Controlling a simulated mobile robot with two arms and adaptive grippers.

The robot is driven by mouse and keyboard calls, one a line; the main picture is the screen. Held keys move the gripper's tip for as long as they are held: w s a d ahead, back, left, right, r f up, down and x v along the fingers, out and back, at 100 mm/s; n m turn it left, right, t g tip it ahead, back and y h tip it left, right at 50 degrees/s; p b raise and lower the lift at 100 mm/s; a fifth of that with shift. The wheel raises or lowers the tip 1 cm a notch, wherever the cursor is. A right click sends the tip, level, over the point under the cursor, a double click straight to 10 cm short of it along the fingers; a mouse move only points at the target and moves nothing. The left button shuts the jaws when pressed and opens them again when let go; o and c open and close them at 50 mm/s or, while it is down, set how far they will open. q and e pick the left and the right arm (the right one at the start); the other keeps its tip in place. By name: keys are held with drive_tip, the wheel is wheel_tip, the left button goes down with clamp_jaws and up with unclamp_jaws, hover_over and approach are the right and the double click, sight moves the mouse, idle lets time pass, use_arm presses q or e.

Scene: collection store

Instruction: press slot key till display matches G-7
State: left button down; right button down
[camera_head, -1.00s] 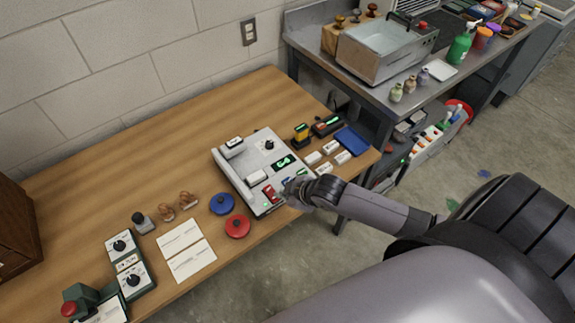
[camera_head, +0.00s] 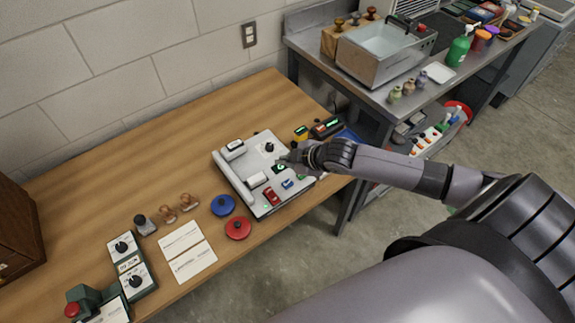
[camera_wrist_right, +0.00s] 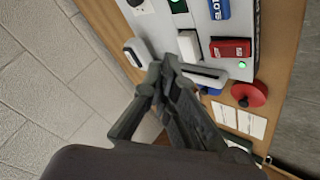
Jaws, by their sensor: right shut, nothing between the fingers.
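A light grey console (camera_head: 232,176) sits on the wooden table. The blue key (camera_head: 288,184) is at its front right and is uncovered; in the right wrist view the blue key (camera_wrist_right: 219,9) reads "SLOT". A red key (camera_head: 271,196) is beside it. The small display (camera_head: 279,168) shows green, but its characters are too small to read; the right wrist view cuts it at the top edge (camera_wrist_right: 178,5). My right gripper (camera_head: 284,160) is shut and empty over the console, close to the display and behind the blue key. My left gripper is not in view.
A black dial (camera_head: 269,147) and white blocks are on the console. Blue (camera_head: 222,205) and red (camera_head: 238,228) knobbed discs, stamps and cards (camera_head: 188,250) lie to the left. The table's back left is clear.

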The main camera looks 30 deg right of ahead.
drive_tip(key=b, duration=0.7)
hover_over(286, 185)
wheel_tip(286, 185, down, 6)
drive_tip(key=shift+s+f, duration=0.1)
drive_tip(key=shift+f, duration=1.15)
drive_tip(key=shift+f, duration=0.4)
drive_tip(key=shift+f+b, duration=0.4)
drive_tip(key=shift+f, duration=0.1)
idle(0.5)
drive_tip(key=shift+r, duration=0.1)
drive_tip(key=shift+r+p, duration=0.8)
drive_tip(key=shift+p, duration=0.25)
